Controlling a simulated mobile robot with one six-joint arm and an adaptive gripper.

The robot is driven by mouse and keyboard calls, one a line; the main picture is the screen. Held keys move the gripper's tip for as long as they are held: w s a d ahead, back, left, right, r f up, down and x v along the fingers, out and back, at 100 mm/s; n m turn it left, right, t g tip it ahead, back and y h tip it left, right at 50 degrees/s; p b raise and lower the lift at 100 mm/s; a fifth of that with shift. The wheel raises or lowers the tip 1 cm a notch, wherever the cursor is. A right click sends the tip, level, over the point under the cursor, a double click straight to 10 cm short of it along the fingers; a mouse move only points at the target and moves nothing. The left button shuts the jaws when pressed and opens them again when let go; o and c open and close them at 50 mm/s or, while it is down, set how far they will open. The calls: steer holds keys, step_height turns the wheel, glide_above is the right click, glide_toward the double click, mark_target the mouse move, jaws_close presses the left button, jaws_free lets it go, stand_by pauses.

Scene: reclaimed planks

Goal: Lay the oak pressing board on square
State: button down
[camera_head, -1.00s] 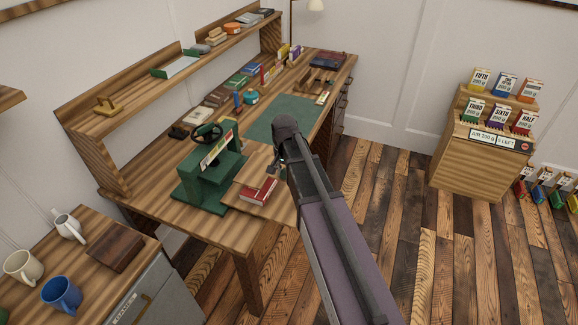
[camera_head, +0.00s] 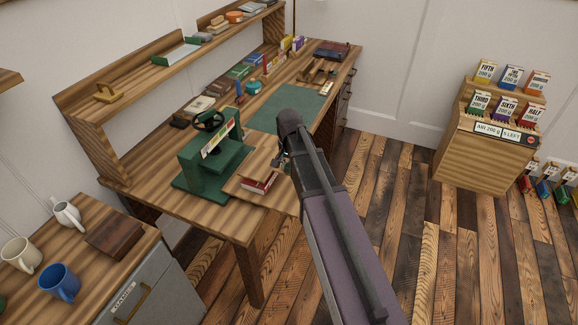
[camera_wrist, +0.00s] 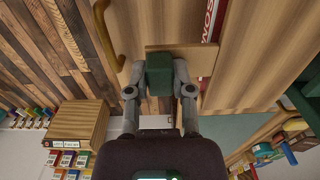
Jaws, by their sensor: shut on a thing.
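My gripper (camera_wrist: 160,78) is shut on a green block at the edge of the oak pressing board (camera_wrist: 206,62). The board is a thin, pale wooden plate. In the wrist view it overlaps a red book (camera_wrist: 210,22) with white lettering, leaving part of the book showing. In the head view the red book (camera_head: 258,184) lies on the bench beside the green press (camera_head: 190,168), its near end showing. My arm hides much of the gripper there. Whether the board touches the book cannot be told.
The wooden bench (camera_head: 215,218) holds a green mat (camera_head: 290,108) behind the press. A shelf (camera_head: 150,80) runs along the wall. A cabinet with mugs and a dark wooden block (camera_head: 115,237) stands at lower left. A packet stand (camera_head: 478,160) is at right, with open floor between.

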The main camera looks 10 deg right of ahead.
mark_target(289, 173)
steer(key=shift+f+b, duration=1.4)
steer(key=shift+f, duration=0.25)
steer(key=shift+f, duration=0.25)
steer(key=shift+c, duration=2.1)
jaws_free()
steer(key=shift+r, duration=0.2)
